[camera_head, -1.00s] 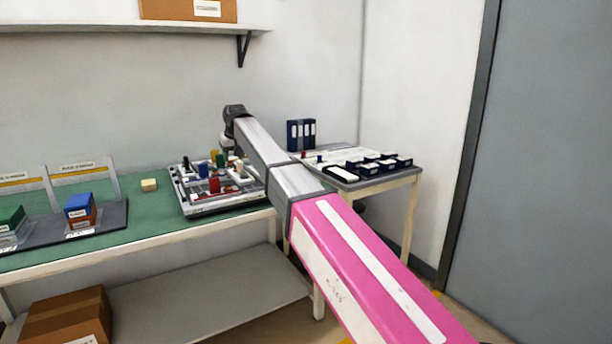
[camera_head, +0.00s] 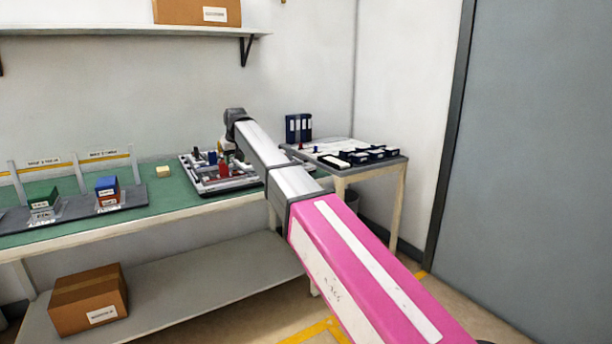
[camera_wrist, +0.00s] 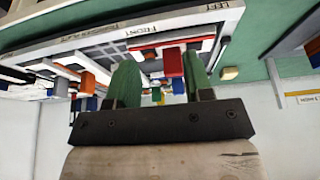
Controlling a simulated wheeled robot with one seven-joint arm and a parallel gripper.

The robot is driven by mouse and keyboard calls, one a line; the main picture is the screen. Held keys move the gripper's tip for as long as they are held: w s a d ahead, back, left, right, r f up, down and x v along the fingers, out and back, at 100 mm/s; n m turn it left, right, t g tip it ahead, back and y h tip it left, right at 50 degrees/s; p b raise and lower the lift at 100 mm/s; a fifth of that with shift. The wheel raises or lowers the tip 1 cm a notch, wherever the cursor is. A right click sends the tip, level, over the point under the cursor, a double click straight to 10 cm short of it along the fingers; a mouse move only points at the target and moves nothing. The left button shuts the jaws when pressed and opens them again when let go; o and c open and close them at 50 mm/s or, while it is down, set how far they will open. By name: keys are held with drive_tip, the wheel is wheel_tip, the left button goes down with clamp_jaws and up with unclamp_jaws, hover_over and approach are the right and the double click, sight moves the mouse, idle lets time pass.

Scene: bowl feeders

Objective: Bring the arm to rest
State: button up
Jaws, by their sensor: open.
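My arm reaches from the lower right over the front of the green bench, and its wrist end is above the tray of parts (camera_head: 205,186). My gripper (camera_wrist: 160,80) shows in the wrist view with two green fingers standing apart. Nothing is seen held between them. A red block (camera_wrist: 173,62) shows beyond the fingers, in line with the gap, over the tray (camera_wrist: 60,42). In the head view the fingers are hidden or too small to make out.
The green bench (camera_head: 170,200) holds a pale yellow block (camera_head: 163,172) and a dark rack with coloured boxes (camera_head: 108,188). A side table (camera_head: 350,178) with dark boxes stands right of the tray. A cardboard box (camera_head: 88,300) sits on the lower shelf. Floor shows at the lower right.

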drive_tip(key=s+d+f+m+g+h, duration=0.1)
drive_tip(key=s+d+f, duration=0.2)
drive_tip(key=d+f, duration=0.55)
drive_tip(key=s+d+f+m, duration=0.1)
drive_tip(key=s+d+f, duration=0.2)
drive_tip(key=d+f, duration=0.55)
drive_tip(key=s+d+f+m+g+h, duration=0.1)
drive_tip(key=s+d+f, duration=0.3)
drive_tip(key=d+f, duration=0.5)
drive_tip(key=s+d+f+m+g, duration=0.1)
drive_tip(key=s+d+f, duration=0.6)
drive_tip(key=s+d, duration=0.3)
drive_tip(key=s+d+f+m, duration=0.2)
drive_tip(key=s+d+f, duration=0.5)
drive_tip(key=s+d, duration=0.3)
drive_tip(key=shift+s+d+f+g, duration=0.2)
drive_tip(key=shift+s+d+g, duration=0.05)
drive_tip(key=shift+s+g, duration=0.15)
